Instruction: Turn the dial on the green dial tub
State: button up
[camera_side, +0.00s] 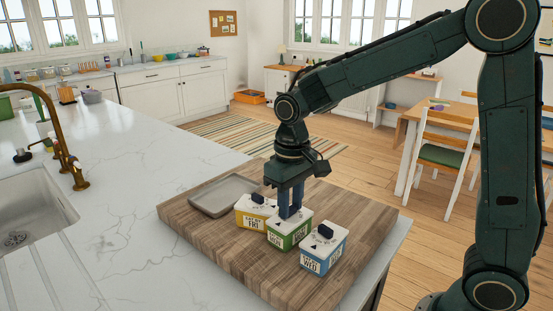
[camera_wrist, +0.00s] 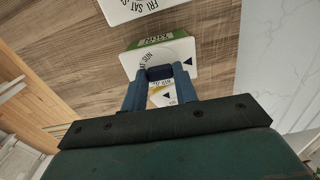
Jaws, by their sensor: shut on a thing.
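The green dial tub (camera_side: 289,238) stands on the wooden board between a yellow tub and a blue tub. It has a white lid with day letters around its rim. My gripper (camera_side: 291,214) points straight down over this lid, its blue fingers at lid height. In the wrist view the tub's white lid (camera_wrist: 132,62) shows around the fingers, with a strip of green side beyond. My gripper (camera_wrist: 161,76) is shut on the tub's dark dial (camera_wrist: 160,72), with one finger on each side. The fingers hide most of the dial in the side view.
The yellow tub (camera_side: 246,217) is close on the left and the blue tub (camera_side: 324,259) close on the right, each with a raised dark dial. A grey tray (camera_side: 207,203) lies at the board's back left. The front left of the wooden board (camera_side: 220,250) is bare.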

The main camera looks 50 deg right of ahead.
aim_at(292, 208)
jog(key=o, duration=1)
jog(key=shift+r, duration=0.1)
notch_tip(292, 208, up, 14)
jog(key=shift+f, duration=0.15)
jog(key=shift+s, duration=0.15)
dwell(0.4)
jog(key=s+d+f+t, duration=0.1)
jog(key=s+f+t, duration=0.1)
jog(key=s, duration=0.4)
jog(key=s+d+f+t, duration=0.1)
jog(key=s, duration=0.5)
jog(key=s+d+f+t, duration=0.1)
jog(key=s+f+t, duration=0.1)
jog(key=s, duration=0.4)
jog(key=shift+s+d+f+n+t, duration=0.3)
jog(key=shift+s+d, duration=0.1)
